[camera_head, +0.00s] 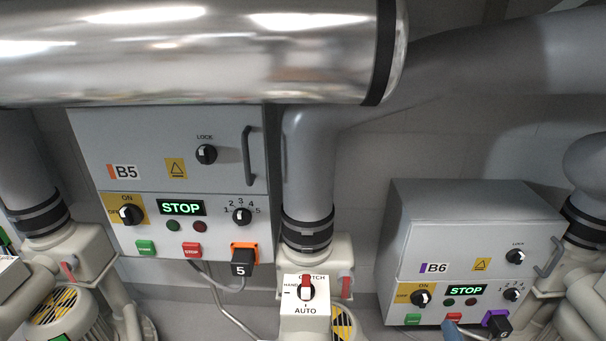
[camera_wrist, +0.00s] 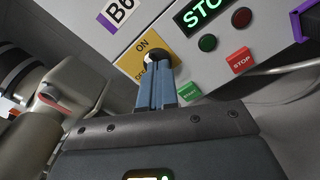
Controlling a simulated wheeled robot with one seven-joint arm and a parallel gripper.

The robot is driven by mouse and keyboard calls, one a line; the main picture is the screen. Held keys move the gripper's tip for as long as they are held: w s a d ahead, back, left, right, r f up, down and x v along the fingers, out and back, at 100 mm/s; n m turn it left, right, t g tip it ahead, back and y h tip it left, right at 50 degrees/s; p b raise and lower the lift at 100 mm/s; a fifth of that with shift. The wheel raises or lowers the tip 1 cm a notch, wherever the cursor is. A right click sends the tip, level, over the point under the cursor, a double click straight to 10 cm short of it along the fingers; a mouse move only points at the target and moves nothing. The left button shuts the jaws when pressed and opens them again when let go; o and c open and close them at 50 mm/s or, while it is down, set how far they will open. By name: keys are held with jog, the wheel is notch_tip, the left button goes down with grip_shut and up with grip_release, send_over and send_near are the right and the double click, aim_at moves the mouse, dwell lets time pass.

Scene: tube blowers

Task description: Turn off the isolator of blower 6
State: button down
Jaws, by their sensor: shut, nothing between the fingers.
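Blower 6's box (camera_head: 472,228) carries the B6 label and stands at the right in the head view. Its isolator (camera_head: 421,297) is a black knob with a pale pointer on a yellow ON/OFF plate, at the panel's lower left. In the wrist view the isolator (camera_wrist: 158,56) is partly hidden behind my fingertips. My gripper (camera_wrist: 157,88) is shut and empty, its blue-grey fingers pointing up at the knob. I cannot tell whether they touch it. The pointer's exact direction is unclear. The B6 display (camera_head: 465,290) reads STOP.
Beside the isolator are a green button (camera_wrist: 190,91) and a red STOP button (camera_wrist: 239,60). The B5 box (camera_head: 168,150) is at left. A selector post (camera_head: 304,312) and grey pipe (camera_head: 308,150) stand between the boxes.

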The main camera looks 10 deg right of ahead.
aim_at(422, 300)
jog(key=shift+b+x, duration=1.65)
jog(key=shift+x, duration=2)
jog(key=shift+d+f, duration=0.15)
jog(key=shift+d, duration=0.05)
jog(key=shift+w+a+f+b, duration=0.1)
jog(key=shift+a+f+b, duration=0.3)
jog(key=shift+b, duration=0.3)
